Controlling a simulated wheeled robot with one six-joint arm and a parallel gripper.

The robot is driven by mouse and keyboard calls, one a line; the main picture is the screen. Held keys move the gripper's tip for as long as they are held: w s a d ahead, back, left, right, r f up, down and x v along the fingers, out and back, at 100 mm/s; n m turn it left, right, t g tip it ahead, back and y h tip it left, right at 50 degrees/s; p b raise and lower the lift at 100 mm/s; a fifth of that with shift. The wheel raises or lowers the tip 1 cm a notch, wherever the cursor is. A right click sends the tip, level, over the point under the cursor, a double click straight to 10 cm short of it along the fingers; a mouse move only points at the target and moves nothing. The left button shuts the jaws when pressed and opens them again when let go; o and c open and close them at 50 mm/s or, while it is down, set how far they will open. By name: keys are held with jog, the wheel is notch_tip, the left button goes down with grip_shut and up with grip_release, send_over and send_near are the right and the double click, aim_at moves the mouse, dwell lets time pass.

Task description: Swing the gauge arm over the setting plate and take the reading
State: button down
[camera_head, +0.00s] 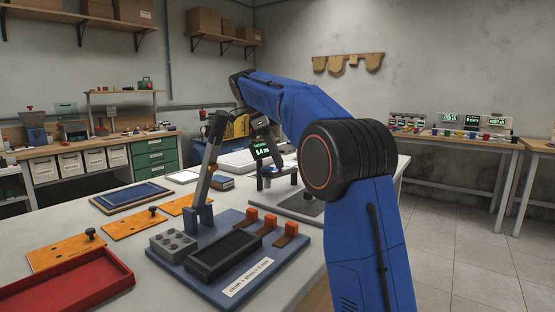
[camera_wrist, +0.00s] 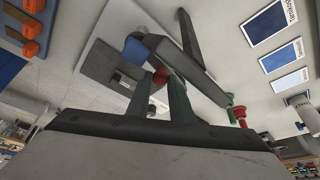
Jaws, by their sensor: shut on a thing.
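The gauge (camera_head: 266,172) stands on a pale base on the bench, partly behind my arm in the head view. Its small display (camera_head: 263,149) has green digits that look like 5.4, with the unit too small to read surely. A dark plate (camera_head: 305,207) lies on the base; I cannot tell surely whether it is the setting plate. In the wrist view the grey gauge arm (camera_wrist: 203,78) crosses the picture, with a blue part (camera_wrist: 136,51) near one end. My gripper (camera_wrist: 161,84) is shut on a small red knob (camera_wrist: 159,78) by the arm.
A blue fixture board (camera_head: 225,271) with an upright grey lever (camera_head: 206,165) and orange blocks stands left of my arm. A red tray (camera_head: 70,284), orange plates (camera_head: 134,223) and a blue panel (camera_head: 134,194) lie further left. Floor at the right is clear.

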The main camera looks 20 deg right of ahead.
dwell(0.3)
jog(key=c, duration=1.6)
grip_release()
